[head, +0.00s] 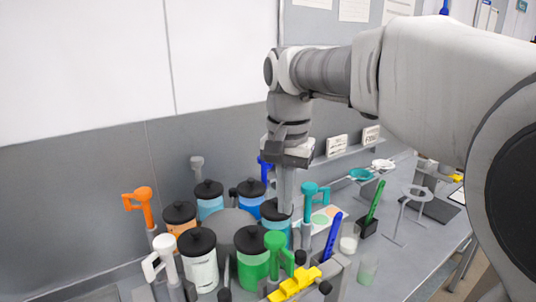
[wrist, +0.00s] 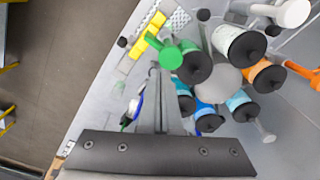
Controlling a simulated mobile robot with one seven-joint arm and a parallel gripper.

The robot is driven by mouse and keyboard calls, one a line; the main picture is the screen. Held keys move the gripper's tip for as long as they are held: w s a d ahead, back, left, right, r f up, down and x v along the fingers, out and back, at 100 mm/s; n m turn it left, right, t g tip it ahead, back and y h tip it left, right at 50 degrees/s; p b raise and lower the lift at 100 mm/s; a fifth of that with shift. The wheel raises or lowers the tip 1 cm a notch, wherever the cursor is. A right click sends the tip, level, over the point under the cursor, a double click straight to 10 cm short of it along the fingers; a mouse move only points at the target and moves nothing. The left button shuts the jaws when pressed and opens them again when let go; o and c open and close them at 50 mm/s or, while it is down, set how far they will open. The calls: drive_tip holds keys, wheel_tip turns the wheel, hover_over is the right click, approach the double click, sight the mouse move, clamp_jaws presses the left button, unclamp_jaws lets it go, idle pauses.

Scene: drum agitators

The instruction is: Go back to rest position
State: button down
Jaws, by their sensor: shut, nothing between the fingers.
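My gripper (head: 284,205) points straight down over the ring of jars in the head view. Its fingers are closed together and hold nothing. In the wrist view its shut fingers (wrist: 156,75) reach up toward the green-handled tool. The fingers hang close to a black-lidded teal jar (head: 276,226); I cannot tell whether they touch it. My arm bends down from the upper right of the head view.
Around the jars stand an orange-handled tool (head: 138,199), a white-handled tool (head: 162,253), a green one (head: 276,243) and a teal one (head: 311,192). A yellow block (head: 294,284) is in front. A ring stand (head: 416,193) is at right. The wall rises behind.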

drive_tip(key=s+d+f+n+t+b, duration=0.2)
drive_tip(key=s+d+f, duration=0.3)
drive_tip(key=s, duration=0.3)
drive_tip(key=s+d+f+n+t+b, duration=0.2)
drive_tip(key=s+d+f+t+b, duration=0.1)
drive_tip(key=s+f, duration=0.5)
drive_tip(key=s+d+b, duration=0.1)
drive_tip(key=d, duration=0.1)
drive_tip(key=shift+d+f+n, duration=0.3)
drive_tip(key=shift+d, duration=0.1)
